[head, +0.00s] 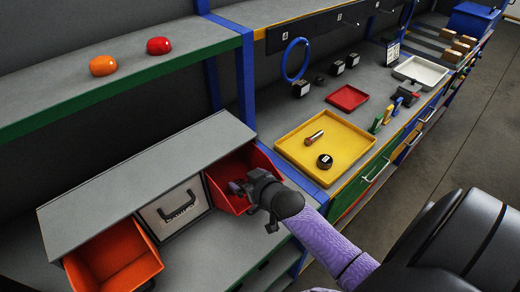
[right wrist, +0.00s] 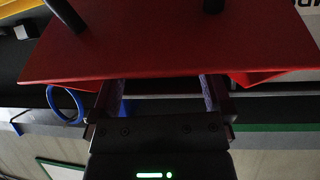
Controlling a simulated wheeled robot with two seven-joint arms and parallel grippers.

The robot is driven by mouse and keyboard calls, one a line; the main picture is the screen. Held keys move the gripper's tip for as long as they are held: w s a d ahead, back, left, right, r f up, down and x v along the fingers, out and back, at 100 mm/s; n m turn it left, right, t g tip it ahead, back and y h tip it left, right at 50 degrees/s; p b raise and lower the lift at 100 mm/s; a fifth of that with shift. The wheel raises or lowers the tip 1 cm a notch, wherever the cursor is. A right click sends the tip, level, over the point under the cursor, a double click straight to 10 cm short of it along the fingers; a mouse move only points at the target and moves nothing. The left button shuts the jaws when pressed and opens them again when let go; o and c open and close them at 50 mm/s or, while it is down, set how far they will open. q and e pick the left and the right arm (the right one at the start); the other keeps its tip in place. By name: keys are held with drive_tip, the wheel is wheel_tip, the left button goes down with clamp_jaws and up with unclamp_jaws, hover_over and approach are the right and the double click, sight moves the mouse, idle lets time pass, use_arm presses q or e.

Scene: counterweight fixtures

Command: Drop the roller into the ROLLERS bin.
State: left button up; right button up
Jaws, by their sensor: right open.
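A red open-fronted bin (head: 228,172) stands at the right end of the shelf unit; no ROLLERS label is legible. My right gripper (head: 238,188) is open at this bin's front, its fingers over the opening. In the right wrist view, the red bin wall (right wrist: 170,45) covers the tips of the open right gripper (right wrist: 160,88). Nothing shows between the visible parts of the fingers. A small copper-and-silver cylinder (head: 314,138), possibly a roller, lies in the yellow tray (head: 345,140). The red bin's inside is partly hidden by my gripper. My left gripper is not in view.
An orange bin (head: 115,258) and a grey drawer front (head: 175,212) with a black handle stand left of the red bin. A blue post (head: 245,80) rises behind the red bin. The grey upper shelf holds two rounded objects.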

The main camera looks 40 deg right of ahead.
drive_tip(key=p+v, duration=0.2)
drive_tip(key=v, duration=0.8)
drive_tip(key=s+f+g, duration=0.1)
drive_tip(key=s+f, duration=0.1)
drive_tip(key=f, duration=0.3)
drive_tip(key=s+a+f+g, duration=0.1)
drive_tip(key=s+f+g, duration=0.1)
drive_tip(key=f, duration=0.3)
drive_tip(key=s+f+g, duration=0.1)
drive_tip(key=s+f, duration=0.1)
drive_tip(key=f, duration=0.3)
drive_tip(key=shift+s+a+f, duration=0.25)
drive_tip(key=shift+a+f, duration=0.05)
drive_tip(key=shift+a, duration=0.05)
drive_tip(key=s+a+f+n+g, duration=0.1)
drive_tip(key=s+a+f+g, duration=0.1)
drive_tip(key=s+f, duration=0.4)
drive_tip(key=s+a+f+n+g, duration=0.2)
drive_tip(key=s+f+g, duration=0.3)
drive_tip(key=s, duration=0.9)
wheel_tip(320, 180, down, 3)
drive_tip(key=shift+a+r, duration=0.25)
drive_tip(key=shift+a, duration=0.5)
drive_tip(key=shift+b, duration=0.3)
wheel_tip(320, 180, down, 23)
drive_tip(key=s+d+b, duration=0.1)
drive_tip(key=b, duration=2.2)
drive_tip(key=shift+s+g, duration=0.25)
drive_tip(key=shift+g, duration=0.05)
